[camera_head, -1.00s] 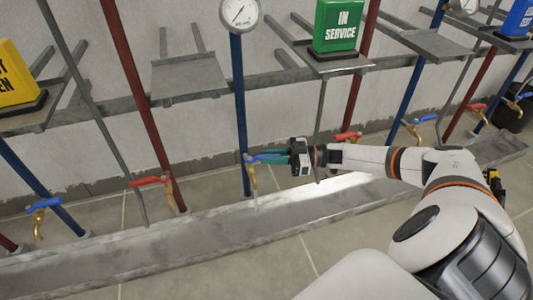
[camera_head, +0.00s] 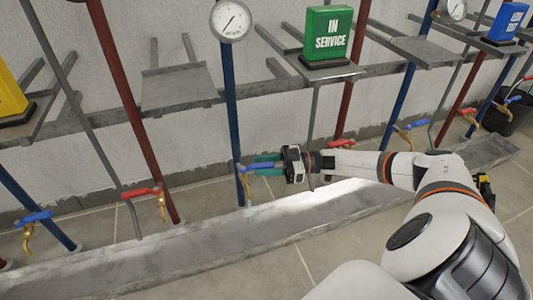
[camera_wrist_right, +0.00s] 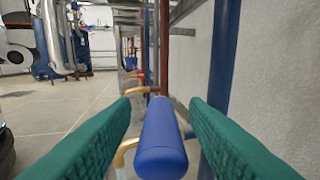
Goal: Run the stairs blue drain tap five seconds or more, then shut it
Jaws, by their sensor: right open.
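The blue-handled brass tap (camera_head: 247,178) is on the blue pipe below the round gauge, over the metal trough. A thin, faint stream of water (camera_head: 250,212) falls from its spout. My right gripper (camera_head: 262,165) has its green fingers on either side of the blue lever, which points toward the gripper. In the right wrist view the blue lever (camera_wrist_right: 160,145) sits between the two open fingers, with visible gaps on both sides.
The metal trough (camera_head: 130,257) runs along the wall under the taps. Red-handled taps (camera_head: 142,192) and other blue-handled taps (camera_head: 33,217) stand along it. A green IN SERVICE sign (camera_head: 328,32) stands on a shelf above my right arm. The floor in front is clear.

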